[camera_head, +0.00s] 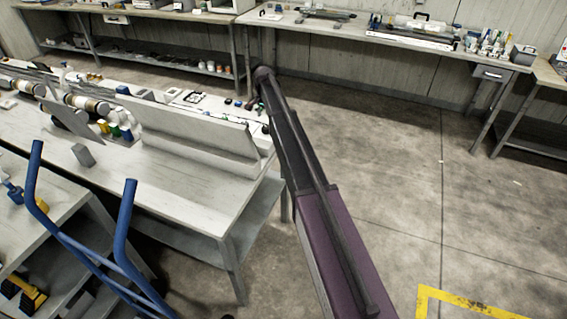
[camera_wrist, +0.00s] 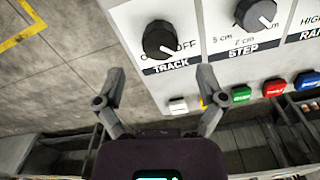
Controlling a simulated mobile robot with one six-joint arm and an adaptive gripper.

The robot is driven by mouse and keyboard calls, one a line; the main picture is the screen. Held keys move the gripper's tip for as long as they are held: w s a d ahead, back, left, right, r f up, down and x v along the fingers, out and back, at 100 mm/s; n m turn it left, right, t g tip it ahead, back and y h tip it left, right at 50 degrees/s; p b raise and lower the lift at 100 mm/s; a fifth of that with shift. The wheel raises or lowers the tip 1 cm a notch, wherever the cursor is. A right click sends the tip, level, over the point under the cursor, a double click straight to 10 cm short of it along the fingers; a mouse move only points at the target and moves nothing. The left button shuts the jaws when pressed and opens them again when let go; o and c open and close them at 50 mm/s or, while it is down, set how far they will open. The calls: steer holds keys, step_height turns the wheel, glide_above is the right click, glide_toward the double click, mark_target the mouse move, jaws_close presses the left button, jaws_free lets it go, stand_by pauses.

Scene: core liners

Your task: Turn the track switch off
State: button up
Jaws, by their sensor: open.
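The track switch (camera_wrist: 160,40) is a black rotary knob with a light mark, on a pale panel in the wrist view. The label TRACK is printed below it, and the letters OFF show at its right; the rest of its lettering is partly covered by the knob. My gripper (camera_wrist: 161,82) is open and empty, its two fingers spread below the knob in the picture and apart from it. In the head view my arm reaches out over the far end of the bench, and the fingertips there are too small to make out.
A grey STEP knob (camera_wrist: 256,13) is right of the track switch. White (camera_wrist: 178,106), green (camera_wrist: 241,95) and red (camera_wrist: 274,87) buttons sit below. A white bench (camera_head: 190,195) is left of my arm; a blue-railed cart (camera_head: 75,245) stands nearer. Floor at right is clear.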

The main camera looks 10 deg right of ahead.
mark_target(266, 127)
steer(key=shift+r+p, duration=3.95)
steer(key=shift+r, duration=0.3)
steer(key=s+f+n+b, duration=0.3)
steer(key=s, duration=1.3)
steer(key=s+f+n+b, duration=0.4)
steer(key=s, duration=1.2)
steer(key=shift+s, duration=0.25)
steer(key=shift+a, duration=0.1)
steer(key=s+n, duration=0.3)
steer(key=s, duration=1)
